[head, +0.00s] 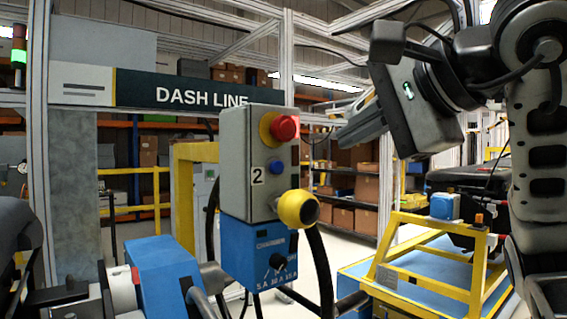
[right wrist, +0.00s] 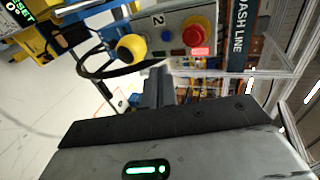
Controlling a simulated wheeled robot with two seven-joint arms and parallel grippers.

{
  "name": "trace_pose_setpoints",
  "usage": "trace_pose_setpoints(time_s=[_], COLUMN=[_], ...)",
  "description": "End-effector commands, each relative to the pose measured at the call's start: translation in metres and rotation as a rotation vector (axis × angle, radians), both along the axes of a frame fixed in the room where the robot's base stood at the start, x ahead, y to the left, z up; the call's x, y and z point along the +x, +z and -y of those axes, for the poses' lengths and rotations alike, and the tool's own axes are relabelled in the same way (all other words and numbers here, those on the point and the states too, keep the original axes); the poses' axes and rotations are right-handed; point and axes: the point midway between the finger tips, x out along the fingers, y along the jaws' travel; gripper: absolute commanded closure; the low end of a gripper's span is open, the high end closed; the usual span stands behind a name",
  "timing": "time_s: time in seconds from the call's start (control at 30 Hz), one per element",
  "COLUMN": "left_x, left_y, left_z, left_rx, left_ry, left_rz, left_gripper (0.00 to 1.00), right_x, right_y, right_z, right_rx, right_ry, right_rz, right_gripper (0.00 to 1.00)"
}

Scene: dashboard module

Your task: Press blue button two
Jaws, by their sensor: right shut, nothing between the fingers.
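The blue button (head: 277,167) sits on the front of a grey control box (head: 243,150), beside a label with the number 2 (head: 258,176). It also shows in the right wrist view (right wrist: 166,36), next to the label (right wrist: 157,20). My right gripper (head: 345,137) is shut and empty, to the right of the box and apart from it. In the right wrist view its fingers (right wrist: 157,75) point toward the box, with a gap between them and the button. I cannot make out my left gripper.
A red mushroom button (head: 284,128) on a yellow ring is above the blue button. A yellow ball knob (head: 298,208) sticks out below it. A blue lower box (head: 255,250) with switches and black cables hangs underneath. A yellow frame (head: 430,262) stands at lower right.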

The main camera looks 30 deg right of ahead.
Motion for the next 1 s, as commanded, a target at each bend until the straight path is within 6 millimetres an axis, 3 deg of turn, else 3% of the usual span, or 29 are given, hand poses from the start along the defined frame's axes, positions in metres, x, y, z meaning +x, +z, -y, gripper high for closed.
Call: trace_pose_setpoints(time_s=[0.37,0.83,1.0], left_x=[0.0,0.0,0.001], left_y=[-0.002,-0.005,0.001], left_z=[0.0,0.001,0.0], left_rx=[0.0,-0.006,-0.002], left_ry=[0.001,0.001,0.001], left_rz=[-0.002,-0.003,0.0], left_gripper=[0.38,0.38,0.38], right_x=[0.009,0.095,0.12], right_y=[-0.005,-0.04,-0.04], right_z=[-0.001,-0.005,-0.006], right_rx=[0.003,0.002,0.002], right_ry=[0.004,0.006,0.006], right_rz=[-0.005,-0.008,-0.004], right_gripper=[1.0,1.0,1.0])
